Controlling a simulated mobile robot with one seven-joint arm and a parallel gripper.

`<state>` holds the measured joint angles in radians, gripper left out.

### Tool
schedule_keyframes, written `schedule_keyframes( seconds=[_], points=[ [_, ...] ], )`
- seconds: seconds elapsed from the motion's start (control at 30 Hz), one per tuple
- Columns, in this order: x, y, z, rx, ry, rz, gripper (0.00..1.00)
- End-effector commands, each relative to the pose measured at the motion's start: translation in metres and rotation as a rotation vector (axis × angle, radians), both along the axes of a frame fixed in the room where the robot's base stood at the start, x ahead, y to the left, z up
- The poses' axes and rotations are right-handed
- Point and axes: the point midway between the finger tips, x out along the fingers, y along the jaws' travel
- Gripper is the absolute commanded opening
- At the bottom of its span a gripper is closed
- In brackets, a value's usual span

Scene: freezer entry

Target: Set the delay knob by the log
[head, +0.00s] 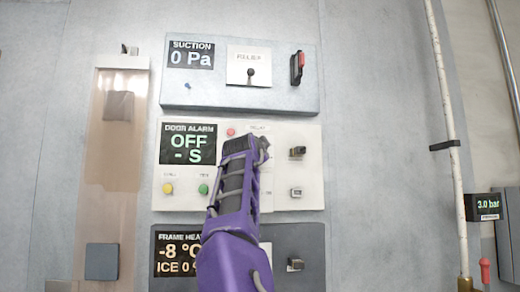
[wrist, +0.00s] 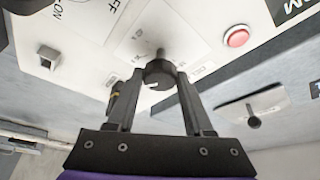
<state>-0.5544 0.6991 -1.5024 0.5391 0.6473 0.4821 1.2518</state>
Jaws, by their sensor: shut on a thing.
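The door alarm panel (head: 310,160) is a white plate in the middle of the wall stack. Its display (head: 187,143) reads "OFF" and "- S". My gripper (head: 255,150) is in front of this panel and hides the delay knob in the head view, where part of a "DELAY" label shows above it. In the wrist view my gripper (wrist: 158,80) is shut on the dark round delay knob (wrist: 159,71), one finger on each side. A light mark shows on the knob's near face. The log is not seen in either view.
A red button (head: 231,132), yellow button (head: 168,188) and green button (head: 203,189) sit near my gripper. A switch (head: 297,152) is to its right. The suction panel (head: 290,95) juts out above; the frame heater panel (head: 310,240) is below. A pipe (head: 447,120) runs down the right.

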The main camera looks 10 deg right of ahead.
Motion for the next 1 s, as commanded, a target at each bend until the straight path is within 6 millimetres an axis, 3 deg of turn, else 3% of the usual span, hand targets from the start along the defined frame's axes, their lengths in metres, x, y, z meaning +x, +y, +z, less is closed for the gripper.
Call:
schedule_keyframes(
  seconds=[0.6, 0.63, 0.8, 1.0],
  points=[
    [0.0001, 0.0017, 0.0011, 0.043, -0.003, 0.005, 0.00],
    [0.0001, 0.0017, 0.0011, 0.043, -0.003, 0.005, 0.54],
    [0.0001, 0.0012, 0.0009, 0.043, -0.002, 0.003, 0.82],
    [0.0001, 0.0006, 0.0005, 0.042, -0.001, 0.002, 0.82]
  ],
)
